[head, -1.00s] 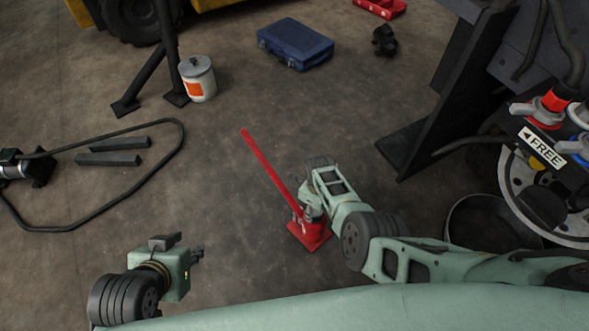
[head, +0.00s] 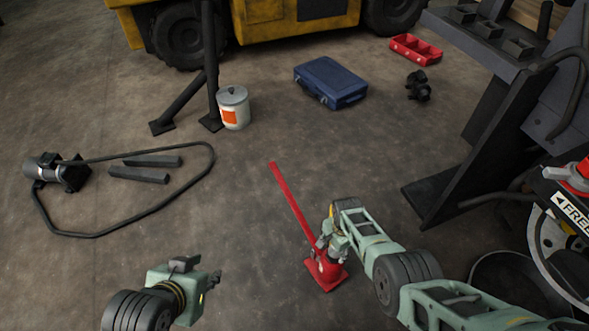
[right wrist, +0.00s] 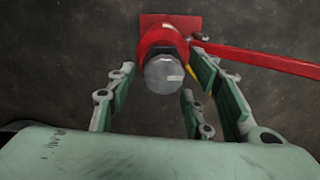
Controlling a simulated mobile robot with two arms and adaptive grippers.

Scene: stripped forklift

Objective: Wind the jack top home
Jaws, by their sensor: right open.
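The red bottle jack (head: 325,272) stands upright on the floor, its long red handle (head: 290,200) slanting up and to the left in the head view. In the right wrist view, the grey round jack top (right wrist: 165,76) sits on the red jack body (right wrist: 160,38). My right gripper (right wrist: 155,88) is open, with a finger on each side of the jack top and a gap visible on the left. Whether the right finger touches is unclear. In the head view, my right gripper (head: 332,238) partly hides the jack top. My left gripper (head: 214,280) is away from the jack at lower left; its finger gap is unclear.
A dark steel frame (head: 450,180) and a panel with a FREE label (head: 575,212) stand right. A white can (head: 233,110), blue case (head: 330,82), red tray (head: 415,48) and cabled pump (head: 60,172) lie around.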

